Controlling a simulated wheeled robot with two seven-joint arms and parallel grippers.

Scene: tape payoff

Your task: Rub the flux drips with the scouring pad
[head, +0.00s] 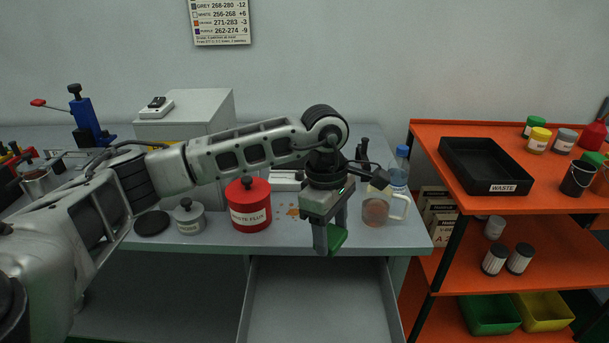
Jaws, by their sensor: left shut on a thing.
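My left gripper (329,240) is shut on a green scouring pad (337,238), which shows between and beside the fingertips. The gripper points down near the front edge of the grey bench. I cannot tell whether the pad touches the bench top. The flux drips (287,211) are small orange-brown spots on the bench, left of the gripper and right of the red waste flux can (251,205). The pad is apart from the drips that show; my gripper and arm may hide others. My right gripper is not in view.
An open grey drawer (318,300) sticks out below the bench edge. A clear jug (377,209) stands just right of the gripper. A small grey lidded pot (188,217) stands left of the red can. An orange cart with a black waste tray (489,188) is at the right.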

